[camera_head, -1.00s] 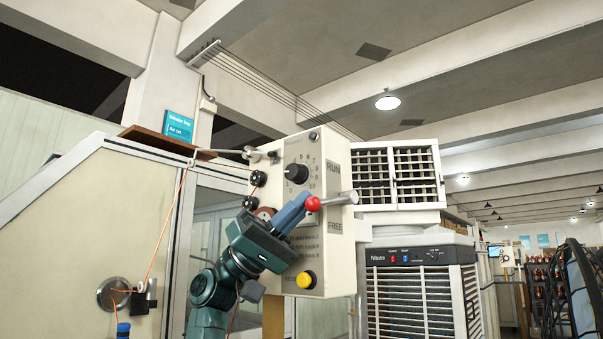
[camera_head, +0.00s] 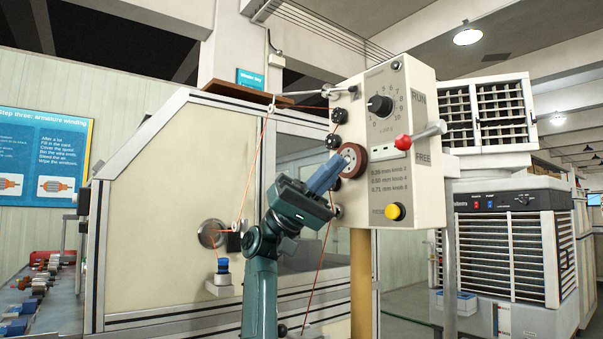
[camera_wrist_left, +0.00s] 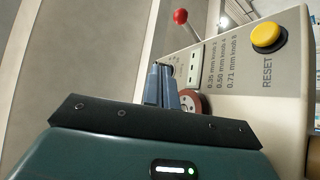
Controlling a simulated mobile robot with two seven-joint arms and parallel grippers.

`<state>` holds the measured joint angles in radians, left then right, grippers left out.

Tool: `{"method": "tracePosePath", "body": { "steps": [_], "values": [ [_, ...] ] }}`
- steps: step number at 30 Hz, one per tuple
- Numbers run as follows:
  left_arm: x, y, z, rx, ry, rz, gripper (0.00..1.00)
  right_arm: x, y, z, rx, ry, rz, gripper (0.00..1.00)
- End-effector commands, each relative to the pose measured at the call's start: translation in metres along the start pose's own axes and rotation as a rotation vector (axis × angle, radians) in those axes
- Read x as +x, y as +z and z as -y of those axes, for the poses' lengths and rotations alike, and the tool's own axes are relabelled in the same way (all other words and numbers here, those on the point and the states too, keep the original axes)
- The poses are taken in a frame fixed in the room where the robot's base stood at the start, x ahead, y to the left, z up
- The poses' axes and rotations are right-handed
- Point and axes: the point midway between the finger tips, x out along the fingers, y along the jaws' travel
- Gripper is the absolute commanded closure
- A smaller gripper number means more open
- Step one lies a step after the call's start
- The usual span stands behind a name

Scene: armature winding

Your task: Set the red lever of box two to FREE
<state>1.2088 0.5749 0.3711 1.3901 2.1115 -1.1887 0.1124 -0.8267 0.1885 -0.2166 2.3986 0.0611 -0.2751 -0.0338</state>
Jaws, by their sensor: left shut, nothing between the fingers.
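The red lever (camera_head: 403,142) shows as a red ball on a metal stem, on the right part of the cream control box (camera_head: 400,225). The ball sits between the printed words RUN above and FREE below, lower than the middle. The red ball also shows at the top of the left wrist view (camera_wrist_left: 181,16). My left gripper (camera_head: 328,172) is shut and empty, with blue-grey fingers left of the lever and apart from it, near the brown wheel (camera_head: 351,160). The fingers also show in the left wrist view (camera_wrist_left: 160,88). My right gripper is not in view.
The box also carries a black dial (camera_head: 380,105) and a yellow RESET button (camera_head: 395,211). An air cooler (camera_head: 505,240) stands at the right. Space in front of the box's face looks clear.

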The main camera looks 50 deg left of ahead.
Motion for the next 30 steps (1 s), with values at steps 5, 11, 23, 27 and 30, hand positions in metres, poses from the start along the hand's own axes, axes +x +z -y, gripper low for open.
{"method": "tracePosePath", "body": {
  "steps": [5, 11, 23, 27, 30],
  "values": [
    [-0.027, -0.022, -0.014, 0.0, 0.001, -0.002, 1.0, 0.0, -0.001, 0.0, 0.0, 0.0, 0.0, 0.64],
    [-0.043, -0.034, -0.021, -0.001, 0.0, 0.0, 1.0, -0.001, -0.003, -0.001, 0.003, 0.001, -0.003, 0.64],
    [-0.046, -0.036, -0.022, -0.002, 0.001, 0.0, 1.0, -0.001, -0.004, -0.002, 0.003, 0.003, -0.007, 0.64],
    [-0.046, -0.036, -0.022, -0.002, 0.0, 0.0, 1.0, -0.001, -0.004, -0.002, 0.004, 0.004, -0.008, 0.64],
    [-0.046, -0.036, -0.022, -0.002, 0.0, 0.0, 1.0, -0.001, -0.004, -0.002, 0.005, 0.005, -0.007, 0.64]
  ]
}}
